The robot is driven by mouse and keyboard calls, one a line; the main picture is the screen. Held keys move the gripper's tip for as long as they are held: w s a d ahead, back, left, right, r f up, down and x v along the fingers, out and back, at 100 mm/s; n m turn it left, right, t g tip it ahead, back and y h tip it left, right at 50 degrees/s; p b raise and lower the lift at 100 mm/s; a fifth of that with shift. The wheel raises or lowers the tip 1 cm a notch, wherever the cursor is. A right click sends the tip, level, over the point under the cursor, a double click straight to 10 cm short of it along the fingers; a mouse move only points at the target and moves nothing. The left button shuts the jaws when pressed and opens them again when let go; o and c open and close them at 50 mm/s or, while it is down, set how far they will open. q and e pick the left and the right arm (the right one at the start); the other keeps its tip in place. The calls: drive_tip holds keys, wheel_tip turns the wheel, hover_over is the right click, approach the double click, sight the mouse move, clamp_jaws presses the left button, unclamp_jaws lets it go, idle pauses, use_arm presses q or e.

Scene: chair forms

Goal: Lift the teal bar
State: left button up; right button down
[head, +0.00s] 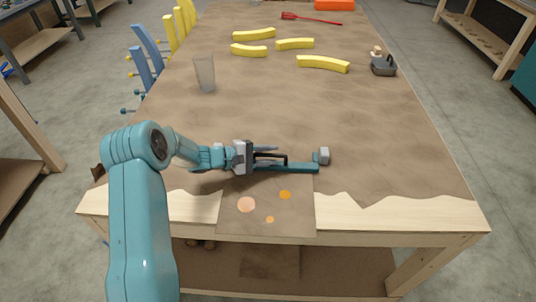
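The teal bar (302,168) lies low over the near part of the brown-covered table, running left to right. A small grey block (323,156) stands at its right end. My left gripper (277,157) reaches in from the left, with its dark fingers just above and behind the bar in the picture. The fingers and bar overlap in this view, so I cannot tell whether they touch or how far apart the fingers are. The bar's left end is hidden by or merges with the gripper. My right gripper is not in view.
A clear cup (204,74) stands farther back at the left. Several yellow curved pieces (323,64) lie beyond it. A dark grey container (384,66) sits at the right edge, and a red tool (312,18) lies at the back.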

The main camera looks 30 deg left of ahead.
use_arm(q)
drive_tip(key=shift+w+d, duration=0.1)
clamp_jaws()
